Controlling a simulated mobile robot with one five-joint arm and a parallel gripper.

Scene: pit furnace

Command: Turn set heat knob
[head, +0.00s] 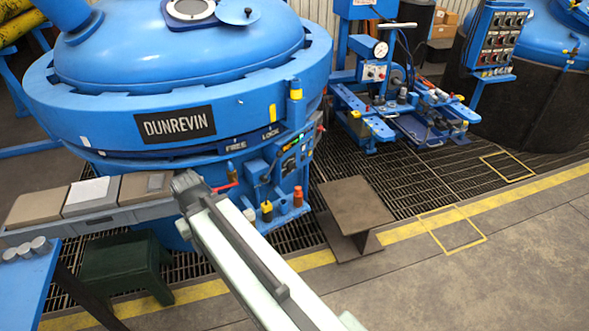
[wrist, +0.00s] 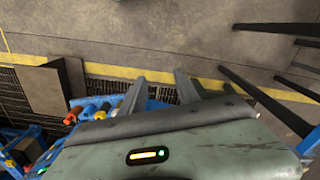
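A blue furnace (head: 90,110) marked DUNREVIN fills the upper left of the head view. Its small control panel (head: 291,157) has lit displays and small controls on the right side. I cannot tell which one is the set heat knob. My gripper (wrist: 160,76) is open and empty in the wrist view, its two grey fingers apart. In the head view my arm ends in front of the furnace, left of the panel, and the fingers are not visible. Orange and red parts (wrist: 97,110) on a blue base lie left of the fingers in the wrist view.
A brown steel stand (head: 355,205) is right of the furnace, also in the wrist view (wrist: 40,92). A grey tray (head: 110,222) with flat blocks and a green stool (head: 128,268) are at left. The concrete floor (head: 480,270) at lower right is clear.

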